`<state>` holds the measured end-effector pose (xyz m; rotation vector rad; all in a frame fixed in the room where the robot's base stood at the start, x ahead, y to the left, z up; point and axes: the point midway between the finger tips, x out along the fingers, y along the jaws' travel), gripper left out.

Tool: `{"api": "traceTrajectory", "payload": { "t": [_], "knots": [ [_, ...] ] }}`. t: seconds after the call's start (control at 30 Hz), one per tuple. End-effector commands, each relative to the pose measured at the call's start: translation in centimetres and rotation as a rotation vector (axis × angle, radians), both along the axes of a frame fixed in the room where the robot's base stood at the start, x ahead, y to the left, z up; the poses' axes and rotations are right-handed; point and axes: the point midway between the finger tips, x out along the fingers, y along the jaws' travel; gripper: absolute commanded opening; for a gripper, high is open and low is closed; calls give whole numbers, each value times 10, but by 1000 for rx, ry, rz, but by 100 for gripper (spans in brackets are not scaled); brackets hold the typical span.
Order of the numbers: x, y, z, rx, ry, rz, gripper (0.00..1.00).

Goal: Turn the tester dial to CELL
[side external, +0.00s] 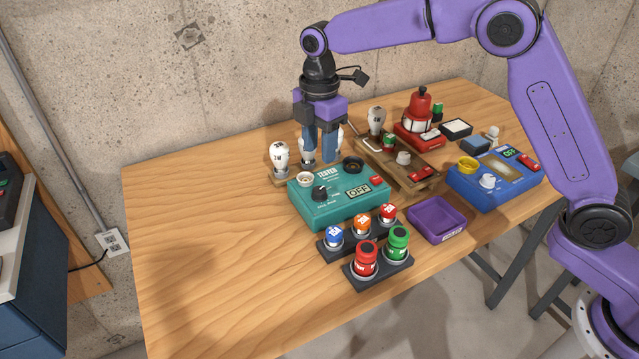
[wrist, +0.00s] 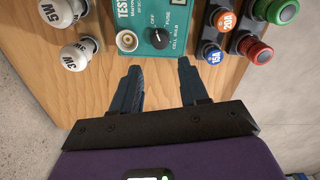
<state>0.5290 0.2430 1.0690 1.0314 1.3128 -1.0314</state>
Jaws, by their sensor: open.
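The tester (side external: 338,207) is a teal box near the middle of the table, and its small display reads OFF. Its black dial (side external: 320,192) sits on the top face; in the wrist view the dial (wrist: 159,38) has OFF, FUSE, CELL and BULB printed around it. Its pointer seems turned toward OFF, but is small to read. My gripper (side external: 320,158) points down, open and empty, and appears above and behind the tester in the side view. In the wrist view my gripper (wrist: 159,66) has its two blue fingers apart, with the dial beyond the tips, not touched.
White bulbs (side external: 281,157) stand behind the tester. Fuses (side external: 361,224) and red and green cells (side external: 366,258) stand in dark holders in front. A purple tray (side external: 437,219), a wooden board (side external: 411,178) and a blue device (side external: 495,180) lie right. The table's left side is clear.

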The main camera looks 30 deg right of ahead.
Motion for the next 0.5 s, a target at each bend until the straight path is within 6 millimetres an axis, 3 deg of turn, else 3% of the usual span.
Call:
{"api": "traceTrajectory", "payload": {
  "t": [0.3,0.5],
  "knots": [
    [-1,0,-61,-2,4,1,44],
    [-1,0,-89,-2,3,1,44]
  ]
}}
